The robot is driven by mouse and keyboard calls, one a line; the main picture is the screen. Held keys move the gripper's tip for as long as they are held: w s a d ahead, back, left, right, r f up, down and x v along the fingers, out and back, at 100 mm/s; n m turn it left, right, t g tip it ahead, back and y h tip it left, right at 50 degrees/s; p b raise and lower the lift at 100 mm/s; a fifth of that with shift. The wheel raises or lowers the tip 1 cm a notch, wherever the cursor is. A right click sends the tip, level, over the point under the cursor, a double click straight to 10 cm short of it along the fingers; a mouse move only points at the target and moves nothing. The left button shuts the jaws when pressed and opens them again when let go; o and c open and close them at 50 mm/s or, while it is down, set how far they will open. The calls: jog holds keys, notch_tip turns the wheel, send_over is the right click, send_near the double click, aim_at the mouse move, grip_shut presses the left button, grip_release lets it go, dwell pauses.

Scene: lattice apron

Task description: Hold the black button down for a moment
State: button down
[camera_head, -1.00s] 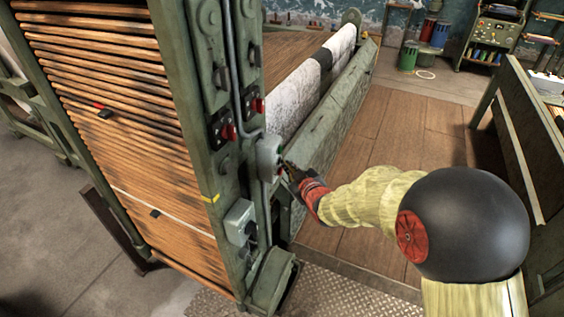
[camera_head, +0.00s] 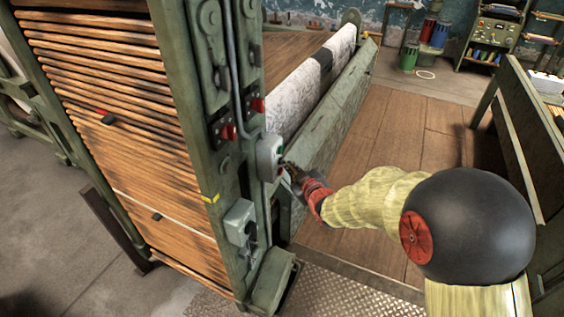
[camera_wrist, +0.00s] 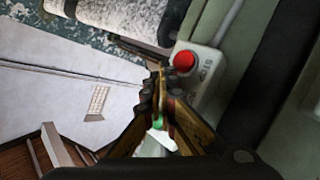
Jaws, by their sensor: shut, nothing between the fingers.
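A grey control box (camera_head: 265,157) is fixed to the side of the green machine post. A green button (camera_head: 281,150) shows on its face in the head view. In the wrist view the box (camera_wrist: 207,72) carries a red button (camera_wrist: 184,60), and a small green patch (camera_wrist: 158,125) shows between the finger links. I cannot make out the black button in either view; my fingers cover part of the box face. My gripper (camera_head: 287,166) is shut and empty, with its tips close in front of the box. In the wrist view the fingertips (camera_wrist: 158,74) lie beside the red button; contact cannot be told.
The machine's green post (camera_head: 190,120) carries red knobs (camera_head: 228,131) and a lower grey switch box (camera_head: 239,220). A white fabric roll (camera_head: 318,85) lies behind the control box.

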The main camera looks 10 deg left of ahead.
jog(key=shift+s+d, duration=0.25)
jog(key=shift+d, duration=0.3)
jog(key=shift+d, duration=0.1)
jog(key=d, duration=0.1)
jog(key=s+d, duration=0.1)
jog(key=d, duration=0.2)
jog(key=shift+s+d, duration=0.25)
jog(key=shift+s, duration=0.1)
